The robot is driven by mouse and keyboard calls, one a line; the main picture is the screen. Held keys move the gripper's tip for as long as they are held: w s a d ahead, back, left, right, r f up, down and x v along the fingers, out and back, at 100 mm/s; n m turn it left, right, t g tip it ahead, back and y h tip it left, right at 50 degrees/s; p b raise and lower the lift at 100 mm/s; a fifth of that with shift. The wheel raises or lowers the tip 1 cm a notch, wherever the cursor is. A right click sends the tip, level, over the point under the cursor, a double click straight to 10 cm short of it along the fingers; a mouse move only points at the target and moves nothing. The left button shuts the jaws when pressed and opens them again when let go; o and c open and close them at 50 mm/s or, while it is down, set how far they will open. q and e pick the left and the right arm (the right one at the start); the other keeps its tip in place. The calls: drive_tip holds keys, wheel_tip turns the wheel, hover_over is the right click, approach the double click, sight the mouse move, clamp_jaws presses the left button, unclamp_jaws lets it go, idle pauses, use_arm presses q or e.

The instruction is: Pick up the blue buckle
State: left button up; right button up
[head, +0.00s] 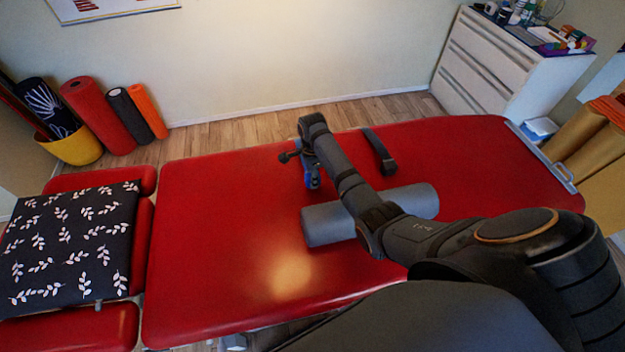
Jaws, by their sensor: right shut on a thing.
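The blue buckle (309,182) shows as a small blue patch at the tip of my right gripper (312,183), over the red treatment table (215,230). My right arm comes in from the lower right and its wrist bends down to the gripper. The gripper is shut on the blue buckle, most of which the fingers hide. I cannot tell whether the buckle touches the table top. My left gripper is not in view.
A grey roll (325,226) lies on the table, partly behind my arm. A dark curved strap-like piece (379,152) lies to the right of the gripper. A patterned dark cushion (70,245) is at the left.

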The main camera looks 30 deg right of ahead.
drive_tip(key=s+a+r+p, duration=0.1)
drive_tip(key=s+a+r, duration=0.1)
drive_tip(key=s+r, duration=0.1)
drive_tip(key=s+a+r+p, duration=0.1)
drive_tip(key=s+a+r, duration=0.1)
drive_tip(key=s+r, duration=0.2)
drive_tip(key=s+a+r+p, duration=0.1)
drive_tip(key=s+a+r, duration=0.2)
drive_tip(key=s, duration=0.1)
drive_tip(key=shift+r, duration=0.4)
drive_tip(key=shift+s+a+r, duration=0.1)
drive_tip(key=shift+s+a, duration=0.05)
drive_tip(key=shift+s, duration=0.3)
drive_tip(key=shift+s, duration=0.1)
